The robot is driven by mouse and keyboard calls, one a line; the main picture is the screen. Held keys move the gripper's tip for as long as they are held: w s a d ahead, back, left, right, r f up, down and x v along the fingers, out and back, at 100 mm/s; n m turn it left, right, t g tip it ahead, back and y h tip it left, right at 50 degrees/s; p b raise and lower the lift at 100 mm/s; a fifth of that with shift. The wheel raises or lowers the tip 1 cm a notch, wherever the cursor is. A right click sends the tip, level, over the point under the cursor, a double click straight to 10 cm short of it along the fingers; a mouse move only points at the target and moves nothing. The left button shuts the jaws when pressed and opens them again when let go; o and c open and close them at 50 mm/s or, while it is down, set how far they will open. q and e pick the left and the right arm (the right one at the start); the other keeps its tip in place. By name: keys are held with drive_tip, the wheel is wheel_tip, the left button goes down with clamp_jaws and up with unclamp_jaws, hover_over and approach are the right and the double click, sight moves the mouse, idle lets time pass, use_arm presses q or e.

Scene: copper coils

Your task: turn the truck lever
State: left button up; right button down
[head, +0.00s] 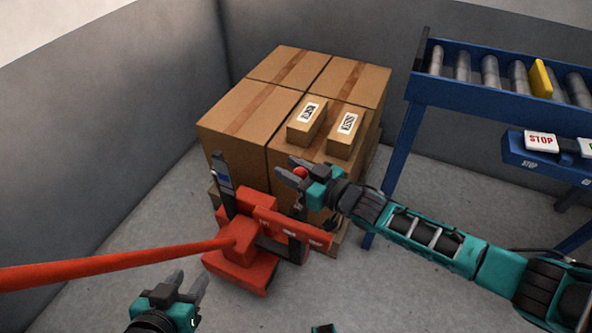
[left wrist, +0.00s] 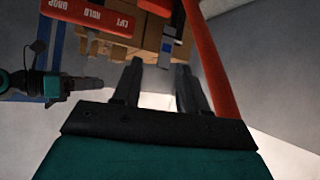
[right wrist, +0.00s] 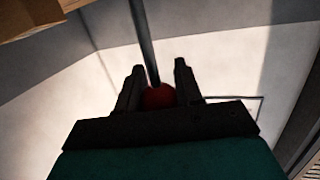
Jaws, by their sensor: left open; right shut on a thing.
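The red pallet truck (head: 240,252) stands in front of a loaded pallet, with its long red handle (head: 120,263) reaching out to the left. The truck's lever has a red ball knob (head: 300,172), and its thin rod (right wrist: 145,42) shows in the right wrist view. My right gripper (head: 287,167) is shut on the knob, which sits between the fingers in the right wrist view (right wrist: 158,97). My left gripper (head: 190,281) is open and empty, below the handle. In the left wrist view, a red panel (left wrist: 95,14) reads LIFT, HOLD and DROP.
Large cardboard boxes (head: 235,112) with two small labelled boxes on top fill the pallet behind the truck. A blue roller conveyor (head: 470,100) with a STOP sign stands at right. Grey walls (head: 100,120) close the back and left. Floor is clear at lower left.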

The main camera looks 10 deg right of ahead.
drive_tip(key=shift+s+a+f, duration=0.1)
drive_tip(key=shift+s+f, duration=0.15)
drive_tip(key=shift+f, duration=0.3)
drive_tip(key=c, duration=1.1)
unclamp_jaws()
drive_tip(key=o, duration=0.3)
drive_tip(key=shift+w+r, duration=0.15)
drive_tip(key=shift+r, duration=0.05)
drive_tip(key=shift+o, duration=0.2)
drive_tip(key=p+v, duration=0.3)
drive_tip(key=v, duration=1)
